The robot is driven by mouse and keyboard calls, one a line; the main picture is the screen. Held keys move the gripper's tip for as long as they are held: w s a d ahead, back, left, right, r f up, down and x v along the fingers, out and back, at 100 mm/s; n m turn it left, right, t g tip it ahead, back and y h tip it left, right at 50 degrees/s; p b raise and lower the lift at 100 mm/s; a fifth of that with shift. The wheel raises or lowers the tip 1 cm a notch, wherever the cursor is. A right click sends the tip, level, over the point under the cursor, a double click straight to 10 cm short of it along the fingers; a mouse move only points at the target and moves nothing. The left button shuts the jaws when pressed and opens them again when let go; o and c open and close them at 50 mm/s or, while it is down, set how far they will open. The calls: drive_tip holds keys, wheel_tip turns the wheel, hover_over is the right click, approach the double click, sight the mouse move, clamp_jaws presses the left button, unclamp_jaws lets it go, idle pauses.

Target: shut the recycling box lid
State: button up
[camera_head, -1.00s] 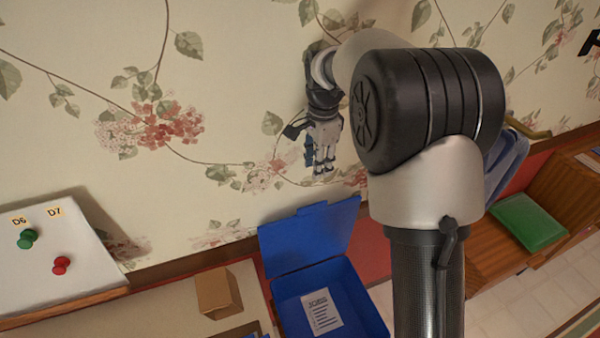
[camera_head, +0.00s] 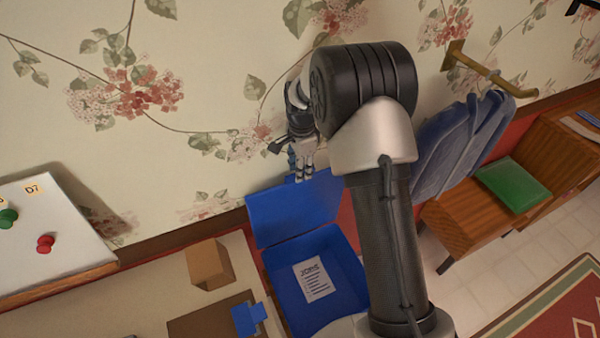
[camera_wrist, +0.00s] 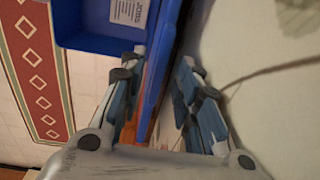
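The blue recycling box (camera_head: 350,260) stands open, with a white printed sheet (camera_head: 313,279) inside. Its blue lid (camera_head: 290,213) stands up at the wall side of the box. My gripper (camera_head: 304,177) is at the lid's upper edge, with its fingertips pointing down. In the wrist view the fingers (camera_wrist: 160,68) are apart. The lid (camera_wrist: 159,75) shows there nearly edge-on, between the fingers. I cannot tell whether a finger touches it. The box (camera_wrist: 85,28) shows at the upper left of the wrist view.
A brown carton (camera_head: 209,264) and a brown board with a blue piece (camera_head: 248,318) lie left of the box. A white board with pins (camera_head: 50,225) is further left. Floral wall behind.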

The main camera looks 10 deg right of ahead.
drive_tip(key=shift+f, duration=0.95)
clamp_jaws()
